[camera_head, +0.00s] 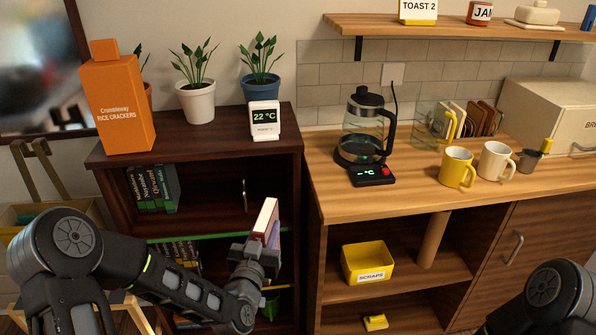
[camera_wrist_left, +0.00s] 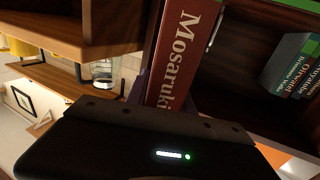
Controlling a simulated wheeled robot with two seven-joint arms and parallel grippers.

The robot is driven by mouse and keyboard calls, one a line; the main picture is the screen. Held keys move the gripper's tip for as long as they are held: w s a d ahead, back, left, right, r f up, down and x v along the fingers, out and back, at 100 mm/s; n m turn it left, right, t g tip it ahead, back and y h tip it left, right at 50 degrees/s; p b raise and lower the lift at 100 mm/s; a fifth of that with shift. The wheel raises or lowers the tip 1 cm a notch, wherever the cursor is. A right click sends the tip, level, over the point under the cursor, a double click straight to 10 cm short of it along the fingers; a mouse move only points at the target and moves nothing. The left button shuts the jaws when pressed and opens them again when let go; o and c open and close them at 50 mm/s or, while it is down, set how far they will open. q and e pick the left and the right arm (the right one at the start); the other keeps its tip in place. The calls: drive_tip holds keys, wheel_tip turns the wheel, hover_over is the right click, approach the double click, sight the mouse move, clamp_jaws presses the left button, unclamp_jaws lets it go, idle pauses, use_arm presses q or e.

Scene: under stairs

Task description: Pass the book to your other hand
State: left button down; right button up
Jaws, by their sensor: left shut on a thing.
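A book (camera_head: 266,219) with pale pages and a purple-pink cover stands upright in my left gripper (camera_head: 262,250), in front of the dark bookcase. In the left wrist view the book (camera_wrist_left: 185,50) shows a dark red face lettered "Mosaruki". My left gripper is shut on the book's lower end; its fingertips are mostly hidden. Part of my right arm shows at the lower right of the head view, but its gripper is out of frame.
The dark bookcase (camera_head: 220,165) holds several books (camera_head: 152,188). An orange cracker box (camera_head: 118,105), potted plants and a thermometer display (camera_head: 265,120) stand on top. The wooden counter (camera_head: 420,205) carries a coffee maker (camera_head: 366,130) and mugs. A yellow scraps bin (camera_head: 367,264) sits below.

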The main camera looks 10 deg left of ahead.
use_arm(q)
drive_tip(key=s+d+f+m+g+h, duration=0.1)
drive_tip(key=s+d+m+g+h, duration=0.3)
drive_tip(key=d+h, duration=0.4)
drive_tip(key=s+d+f+m+g+h, duration=0.1)
drive_tip(key=s+d+m+g+h, duration=0.3)
drive_tip(key=d+m+h, duration=0.4)
drive_tip(key=shift+s+d+f+m+g, duration=0.35)
drive_tip(key=shift+d+g, duration=0.55)
drive_tip(key=shift+d, duration=0.15)
drive_tip(key=shift+w+r, duration=0.1)
